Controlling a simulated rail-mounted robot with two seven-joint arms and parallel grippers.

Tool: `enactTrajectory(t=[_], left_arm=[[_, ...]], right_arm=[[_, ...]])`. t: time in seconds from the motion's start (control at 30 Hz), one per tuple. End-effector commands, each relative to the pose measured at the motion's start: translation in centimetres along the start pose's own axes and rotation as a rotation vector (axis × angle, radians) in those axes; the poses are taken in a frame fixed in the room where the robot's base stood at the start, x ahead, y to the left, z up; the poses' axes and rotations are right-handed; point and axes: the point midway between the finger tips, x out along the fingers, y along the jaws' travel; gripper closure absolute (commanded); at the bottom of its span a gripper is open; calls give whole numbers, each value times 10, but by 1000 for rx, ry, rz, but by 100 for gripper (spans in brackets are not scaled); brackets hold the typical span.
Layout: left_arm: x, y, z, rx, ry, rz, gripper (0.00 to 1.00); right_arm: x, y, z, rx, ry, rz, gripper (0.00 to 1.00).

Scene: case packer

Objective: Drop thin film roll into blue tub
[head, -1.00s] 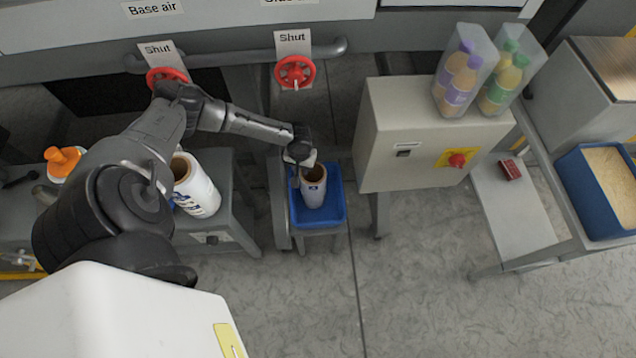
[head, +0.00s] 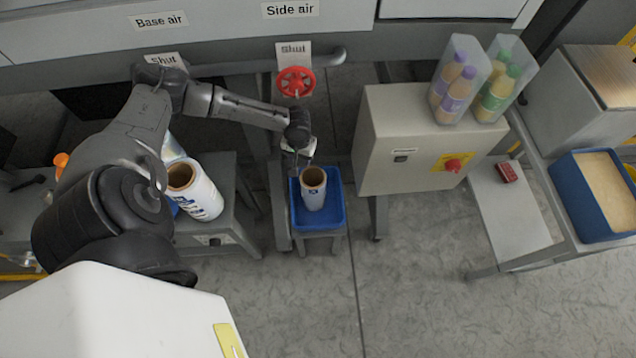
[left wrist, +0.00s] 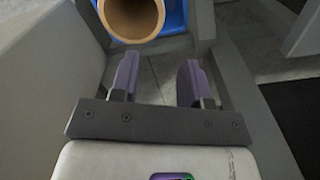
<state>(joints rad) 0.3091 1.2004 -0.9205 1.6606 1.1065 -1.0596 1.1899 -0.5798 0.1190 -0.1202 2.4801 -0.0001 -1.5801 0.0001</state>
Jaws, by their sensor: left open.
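The thin film roll (head: 313,189) stands upright in the blue tub (head: 334,219), its brown core opening facing up. The tub sits on a small grey stand. My left gripper (head: 298,168) is open and empty, just up and left of the roll's top and apart from it. In the left wrist view, the two fingers (left wrist: 157,80) are spread with nothing between them. The roll's core (left wrist: 135,14) and part of the blue tub (left wrist: 172,18) show beyond the fingertips. My right gripper is not in view.
A thicker film roll (head: 203,198) stands on the grey bench at left. A grey control box (head: 388,145) with a red button stands right of the tub. Clear packs of bottles (head: 455,83) sit at upper right.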

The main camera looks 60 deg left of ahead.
Motion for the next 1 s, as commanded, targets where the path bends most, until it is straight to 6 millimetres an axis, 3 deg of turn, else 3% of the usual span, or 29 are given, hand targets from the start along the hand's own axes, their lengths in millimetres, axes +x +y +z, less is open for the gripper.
enactTrajectory(t=[0.1, 0.33, 1.0], left_arm=[[-20, 0, 0, 0, 0, 0, 58], [-38, 0, 0, -1, 0, 0, 58], [-42, 0, 0, -1, 0, 0, 58]], right_arm=[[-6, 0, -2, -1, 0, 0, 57], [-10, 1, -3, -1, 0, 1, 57], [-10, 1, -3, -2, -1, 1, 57]])
